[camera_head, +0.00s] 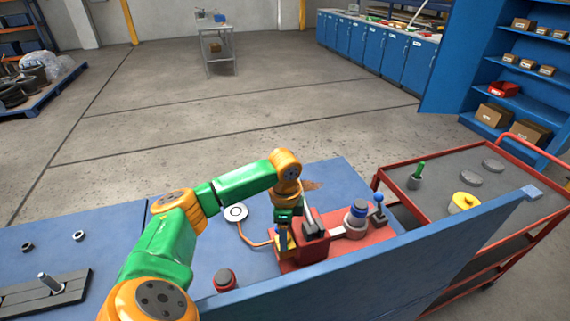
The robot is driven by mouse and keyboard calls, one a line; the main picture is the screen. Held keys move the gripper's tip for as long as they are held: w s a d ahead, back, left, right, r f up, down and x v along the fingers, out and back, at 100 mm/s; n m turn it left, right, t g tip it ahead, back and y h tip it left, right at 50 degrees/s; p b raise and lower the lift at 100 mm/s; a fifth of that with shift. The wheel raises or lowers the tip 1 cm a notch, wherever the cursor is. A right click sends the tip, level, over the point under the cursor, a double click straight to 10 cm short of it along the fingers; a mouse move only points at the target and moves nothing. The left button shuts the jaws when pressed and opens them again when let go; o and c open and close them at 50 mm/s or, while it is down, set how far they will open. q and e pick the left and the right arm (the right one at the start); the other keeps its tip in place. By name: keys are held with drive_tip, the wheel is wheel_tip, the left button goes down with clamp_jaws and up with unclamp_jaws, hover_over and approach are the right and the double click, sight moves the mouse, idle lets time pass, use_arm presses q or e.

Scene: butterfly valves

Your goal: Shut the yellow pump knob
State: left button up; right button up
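The pump assembly has a red base (375,229) on the blue bench and carries a red block (312,246), a grey cylinder with a blue top (357,216) and a small blue-topped lever (379,202). A small yellow part (291,243), apparently the pump knob, shows at the left end of the base. My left gripper (284,232) points down over this yellow part and hides most of it. I cannot tell whether its fingers touch or grip it, or how the knob is turned. My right gripper is not in view.
A raised blue panel (400,265) runs along the bench's near right side. A red cart (440,176) at right holds a yellow part (464,202).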

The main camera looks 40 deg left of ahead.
use_arm(q)
wheel_tip(320, 180, up, 7)
drive_tip(key=shift+r+b, duration=0.1)
drive_tip(key=shift+b, duration=0.55)
